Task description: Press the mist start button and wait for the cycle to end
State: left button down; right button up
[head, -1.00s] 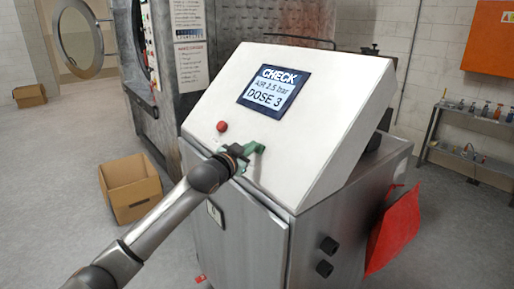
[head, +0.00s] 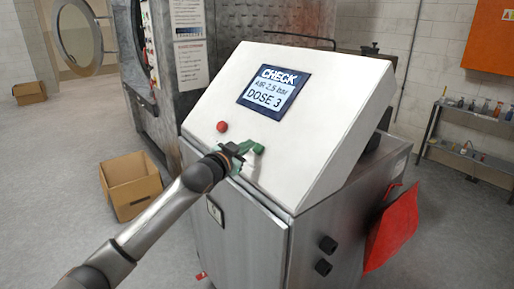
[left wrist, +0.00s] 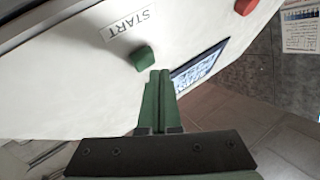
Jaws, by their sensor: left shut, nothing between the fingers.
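The white sloped control panel (head: 300,118) stands on a steel cabinet. Its screen (head: 272,88) reads CHECK, AIR 2.5 bar, DOSE 3. In the left wrist view a green button (left wrist: 144,58) sits beside a START label (left wrist: 128,25). My left gripper (head: 248,148) is shut and empty, its green fingers pointing at the panel's lower part. In the left wrist view its fingertips (left wrist: 158,73) lie right by the green button; I cannot tell whether they touch it. In the head view the fingers and button are hard to separate. My right gripper is not in view.
A red button (head: 222,126) sits on the panel up and left of my gripper. A steel machine with an open round door (head: 82,38) stands behind. A cardboard box (head: 130,186) is on the floor left. A red sheet (head: 393,228) hangs at the cabinet's right side.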

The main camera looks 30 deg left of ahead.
pick_arm(q)
jog(key=s+r+p, duration=0.1)
jog(key=s+a+r+p, duration=0.1)
jog(key=s+r, duration=0.1)
jog(key=shift+s+a+r+p, duration=0.1)
jog(key=shift+a+r+p, duration=0.05)
jog(key=shift+r+p, duration=0.15)
jog(key=shift+f, duration=0.1)
dwell(0.7)
